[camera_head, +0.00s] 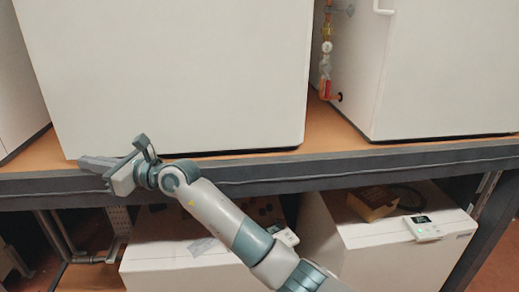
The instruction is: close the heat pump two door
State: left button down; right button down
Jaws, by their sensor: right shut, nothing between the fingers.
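A large white heat pump cabinet (170,75) stands on the shelf in the middle, its broad plain face toward me. Its top is cut off by the frame, and no label shows to tell whether it is heat pump two. Another white cabinet (440,70) stands to the right with a white handle (383,8) at the top edge. My right gripper (92,163) is shut and empty at the shelf's front edge, near the middle cabinet's lower left corner. I cannot tell whether it touches. My left gripper is not in view.
The shelf's dark front beam (400,160) runs across the view. Piping with red and yellow fittings (326,60) fills part of the gap between cabinets. Below stand white units, one carrying a cardboard box (371,203) and a small display (423,228).

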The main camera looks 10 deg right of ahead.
jog(key=shift+w, duration=0.5)
jog(key=shift+r+t, duration=0.15)
jog(key=shift+t, duration=0.15)
jog(key=shift+w+d+r, duration=0.15)
jog(key=shift+r, duration=0.05)
dwell(0.3)
